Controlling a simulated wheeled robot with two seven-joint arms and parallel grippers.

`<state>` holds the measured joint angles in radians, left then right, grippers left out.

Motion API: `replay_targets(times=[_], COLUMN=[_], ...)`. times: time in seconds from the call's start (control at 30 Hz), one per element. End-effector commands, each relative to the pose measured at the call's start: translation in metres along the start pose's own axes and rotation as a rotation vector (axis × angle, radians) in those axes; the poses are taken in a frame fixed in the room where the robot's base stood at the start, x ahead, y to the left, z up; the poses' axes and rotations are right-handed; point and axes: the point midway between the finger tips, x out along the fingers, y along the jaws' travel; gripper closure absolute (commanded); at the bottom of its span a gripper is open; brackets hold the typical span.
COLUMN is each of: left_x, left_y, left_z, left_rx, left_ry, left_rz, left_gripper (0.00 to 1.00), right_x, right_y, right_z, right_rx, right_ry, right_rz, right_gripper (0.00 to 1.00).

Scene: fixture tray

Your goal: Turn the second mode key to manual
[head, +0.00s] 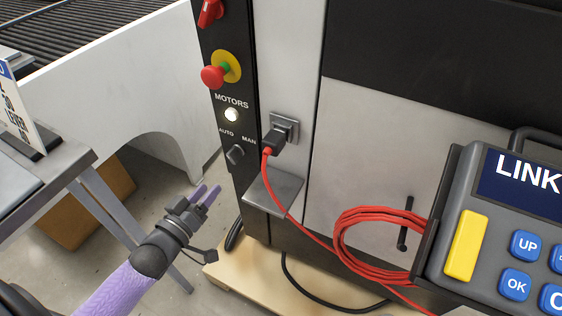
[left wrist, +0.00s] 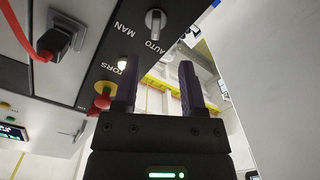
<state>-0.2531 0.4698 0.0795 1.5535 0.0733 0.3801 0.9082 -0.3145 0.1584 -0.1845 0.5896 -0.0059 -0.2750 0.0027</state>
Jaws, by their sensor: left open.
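A small dark mode key (head: 235,154) sits on the black control strip, below the AUTO and MAN labels. In the left wrist view the mode key (left wrist: 155,22) is a grey knob at the top, and the end of its bar nearest the lettering lies beside AUTO. No other mode key can be made out. My left gripper (head: 210,191) is open and empty, below and a little left of the key, apart from it. Its two dark fingers (left wrist: 160,80) point toward the panel. My right gripper is not in view.
Above the key are a lit white MOTORS lamp (head: 231,115) and a red stop button (head: 214,77). A black plug (head: 278,139) with red cable (head: 380,242) is to the right, above a small grey shelf (head: 273,190). A pendant (head: 510,230) fills the right front.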

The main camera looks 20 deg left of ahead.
Motion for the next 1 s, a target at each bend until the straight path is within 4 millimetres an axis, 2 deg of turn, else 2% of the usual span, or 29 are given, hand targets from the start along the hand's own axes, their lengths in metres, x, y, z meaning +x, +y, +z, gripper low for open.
replay_targets(times=[0.03,0.13,0.3,0.43,0.6,0.87,0.97,1.0], left_x=[0.004,0.019,0.062,0.086,0.099,0.101,0.101,0.101], left_y=[0.004,0.005,0.003,0.005,0.006,0.007,0.007,0.007], left_z=[-0.006,-0.006,-0.003,-0.004,-0.007,-0.008,-0.008,-0.008], left_rx=[-0.009,-0.013,-0.012,-0.012,-0.012,-0.012,-0.012,-0.012], left_ry=[0.017,0.024,0.021,0.019,0.018,0.018,0.017,0.017], left_rz=[0.020,0.028,0.024,0.023,0.021,0.021,0.021,0.021], left_gripper=[0.46,0.46,0.46,0.46,0.46,0.46,0.63,0.72], right_x=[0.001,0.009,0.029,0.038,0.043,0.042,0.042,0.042], right_y=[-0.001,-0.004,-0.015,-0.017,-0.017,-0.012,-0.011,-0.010], right_z=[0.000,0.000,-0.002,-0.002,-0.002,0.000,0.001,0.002], right_rx=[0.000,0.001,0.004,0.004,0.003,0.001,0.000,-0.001], right_ry=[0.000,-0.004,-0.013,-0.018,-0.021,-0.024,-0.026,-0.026], right_rz=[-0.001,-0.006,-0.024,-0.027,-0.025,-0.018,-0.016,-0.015], right_gripper=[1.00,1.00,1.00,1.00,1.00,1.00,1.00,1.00])
